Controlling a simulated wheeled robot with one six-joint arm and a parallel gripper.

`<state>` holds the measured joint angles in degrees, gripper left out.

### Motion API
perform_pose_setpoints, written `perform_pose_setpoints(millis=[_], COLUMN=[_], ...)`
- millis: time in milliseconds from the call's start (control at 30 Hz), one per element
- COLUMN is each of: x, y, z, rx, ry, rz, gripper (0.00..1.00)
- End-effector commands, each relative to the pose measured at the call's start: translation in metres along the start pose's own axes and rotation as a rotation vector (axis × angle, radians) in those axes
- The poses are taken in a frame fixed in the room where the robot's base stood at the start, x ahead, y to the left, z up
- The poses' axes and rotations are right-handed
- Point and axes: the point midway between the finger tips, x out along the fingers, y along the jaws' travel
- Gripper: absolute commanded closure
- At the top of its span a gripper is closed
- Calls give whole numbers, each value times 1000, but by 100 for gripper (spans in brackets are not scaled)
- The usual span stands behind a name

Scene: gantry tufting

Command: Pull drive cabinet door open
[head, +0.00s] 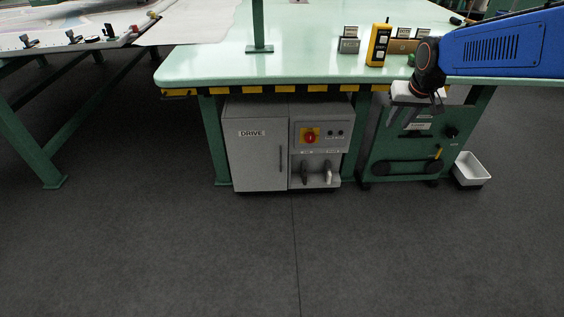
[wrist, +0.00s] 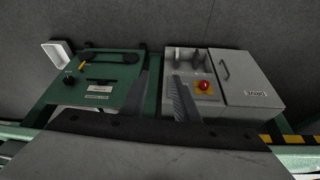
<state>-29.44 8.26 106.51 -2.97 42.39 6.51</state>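The grey drive cabinet (head: 293,110) stands under the green table. Its door (head: 255,160), labelled DRIVE, looks shut, with a dark vertical handle (head: 281,158) near its right edge. In the wrist view the scene is upside down; the door (wrist: 256,78) and handle (wrist: 225,69) show at right. My gripper (wrist: 161,76) is open with nothing between its fingers. It hangs in front of the green unit, right of the cabinet in the head view, well apart from the handle. Part of it is hard to make out against that unit.
The cabinet's right part has a red rotary switch (head: 310,136) on yellow and connectors below. A green unit (head: 385,165) and a white bin (head: 471,170) stand to the right. The table edge (head: 270,89) has yellow-black striping above the door. The floor in front is clear.

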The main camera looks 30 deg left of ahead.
Motion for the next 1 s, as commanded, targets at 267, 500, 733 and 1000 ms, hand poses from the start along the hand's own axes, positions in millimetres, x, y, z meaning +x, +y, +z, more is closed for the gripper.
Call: perform_pose_setpoints(millis=[267,500,733,1000], x=[80,153,227,298], y=[-83,-163,-247,-330], z=[-51,-77,-84,-77], rx=[-80,-146,-210,-270], ry=[-6,-7,-9,-8], rz=[-33,-62,-90,-117], gripper=[72,72,72,72])
